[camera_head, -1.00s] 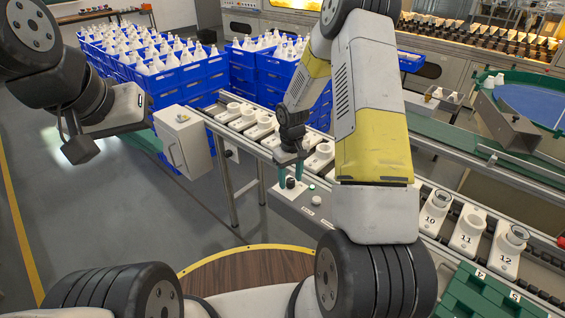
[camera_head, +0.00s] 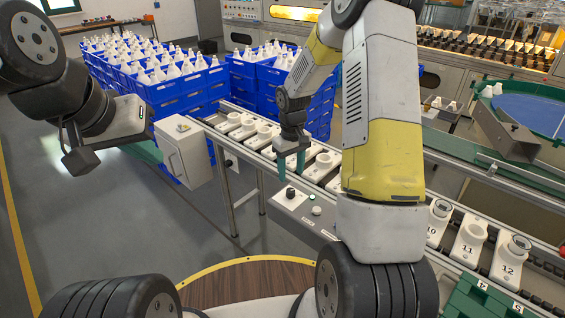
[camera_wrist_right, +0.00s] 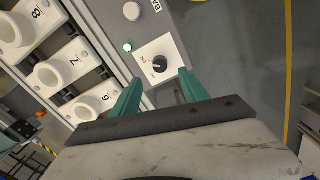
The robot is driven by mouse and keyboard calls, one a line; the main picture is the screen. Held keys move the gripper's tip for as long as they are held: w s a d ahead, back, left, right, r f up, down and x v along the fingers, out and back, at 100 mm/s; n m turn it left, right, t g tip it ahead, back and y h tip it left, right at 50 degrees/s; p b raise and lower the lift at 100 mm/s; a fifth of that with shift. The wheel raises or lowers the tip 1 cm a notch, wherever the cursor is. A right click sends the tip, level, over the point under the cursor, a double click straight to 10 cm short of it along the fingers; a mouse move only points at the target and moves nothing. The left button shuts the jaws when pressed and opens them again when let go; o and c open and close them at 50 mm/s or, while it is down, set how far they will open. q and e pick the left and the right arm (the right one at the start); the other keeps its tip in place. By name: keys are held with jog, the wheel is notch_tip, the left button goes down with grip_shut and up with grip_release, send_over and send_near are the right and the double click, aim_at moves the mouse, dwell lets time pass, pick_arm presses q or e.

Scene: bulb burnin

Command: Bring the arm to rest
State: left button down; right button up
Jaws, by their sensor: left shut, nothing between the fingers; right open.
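My right arm comes down across the middle of the head view. Its gripper (camera_head: 291,166) points down with teal fingers, raised above the grey control panel (camera_head: 318,224). In the right wrist view the fingers (camera_wrist_right: 160,92) are spread apart with nothing held. A black knob (camera_wrist_right: 160,65) on a white plate (camera_wrist_right: 172,48) shows beyond them, apart from the fingers. The knob (camera_head: 290,192) is also in the head view. My left gripper (camera_head: 143,150) is at the left, beside a white box (camera_head: 184,150); its teal fingers are partly hidden.
A conveyor rail with numbered white sockets (camera_head: 468,242) runs diagonally behind the panel. Blue crates (camera_head: 185,85) of white bulbs stand behind it. A green tray (camera_head: 480,300) is at the lower right. The floor at left is clear.

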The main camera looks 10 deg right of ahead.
jog(key=shift+r, duration=0.1)
jog(key=s+r+m+t, duration=0.1)
jog(key=s+r, duration=0.3)
jog(key=r, duration=0.5)
jog(key=s+r+m+t, duration=0.15)
jog(key=s+r, duration=0.25)
jog(key=r, duration=0.4)
jog(key=s+a+r+t+y, duration=0.1)
jog(key=s+r+t, duration=0.1)
jog(key=s+r, duration=0.3)
jog(key=s+r+m+t+y, duration=0.1)
jog(key=s+r, duration=0.3)
jog(key=s, duration=0.7)
jog(key=shift+a+r+t, duration=0.35)
jog(key=shift+a+r, duration=0.05)
jog(key=shift+s+m, duration=0.1)
jog(key=shift+m, duration=0.15)
